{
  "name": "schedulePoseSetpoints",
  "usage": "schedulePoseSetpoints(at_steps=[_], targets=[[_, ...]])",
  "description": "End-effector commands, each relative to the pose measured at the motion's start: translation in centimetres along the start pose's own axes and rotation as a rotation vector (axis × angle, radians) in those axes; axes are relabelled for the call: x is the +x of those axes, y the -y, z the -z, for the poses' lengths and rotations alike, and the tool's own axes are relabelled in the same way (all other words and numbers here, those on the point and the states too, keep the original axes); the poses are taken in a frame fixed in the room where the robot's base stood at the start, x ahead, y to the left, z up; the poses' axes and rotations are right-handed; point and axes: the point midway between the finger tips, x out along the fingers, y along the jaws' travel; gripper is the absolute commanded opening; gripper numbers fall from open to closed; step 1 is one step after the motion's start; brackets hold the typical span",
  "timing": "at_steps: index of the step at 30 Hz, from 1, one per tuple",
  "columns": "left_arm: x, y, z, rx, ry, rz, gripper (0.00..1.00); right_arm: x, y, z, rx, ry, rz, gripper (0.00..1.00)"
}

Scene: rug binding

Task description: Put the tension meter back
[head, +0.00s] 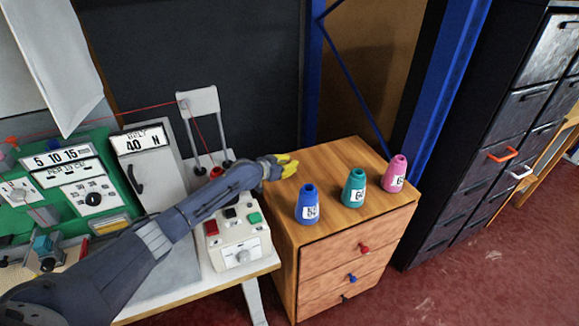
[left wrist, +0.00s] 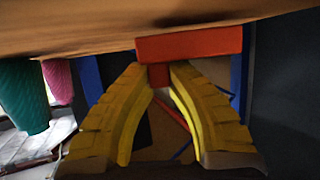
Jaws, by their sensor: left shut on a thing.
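My left gripper (head: 283,166) reaches over the back left of the wooden cabinet's top (head: 330,160), its yellow fingers pointing right. In the left wrist view the fingers (left wrist: 162,72) close on the narrow stem of a red T-shaped thing (left wrist: 190,46), probably the tension meter. Its wide bar lies against or very close to the wooden surface (left wrist: 70,30); I cannot tell if they touch. In the head view the red thing is hidden by the gripper. My right gripper is in neither view.
Blue (head: 307,205), teal (head: 354,188) and pink (head: 395,174) numbered cones stand on the cabinet, right of the gripper. A white control box (head: 238,245) sits below my forearm. A blue post (head: 440,75) and dark drawers (head: 500,130) stand behind and right.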

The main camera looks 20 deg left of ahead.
Motion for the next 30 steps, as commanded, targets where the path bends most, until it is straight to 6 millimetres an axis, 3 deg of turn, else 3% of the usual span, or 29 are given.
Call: schedulePoseSetpoints(at_steps=[16,17,22,30], targets=[[0.45,-0.03,-1.0,0.0,-0.002,0.001,0.0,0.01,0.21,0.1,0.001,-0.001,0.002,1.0],[0.47,-0.05,-1.06,0.001,-0.001,0.0,0.19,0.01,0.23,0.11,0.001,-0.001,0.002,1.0],[0.46,-0.05,-1.05,0.0,-0.001,0.0,0.39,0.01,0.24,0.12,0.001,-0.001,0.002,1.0],[0.43,-0.04,-0.99,0.0,-0.001,0.0,0.4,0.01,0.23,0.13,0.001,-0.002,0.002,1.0]])
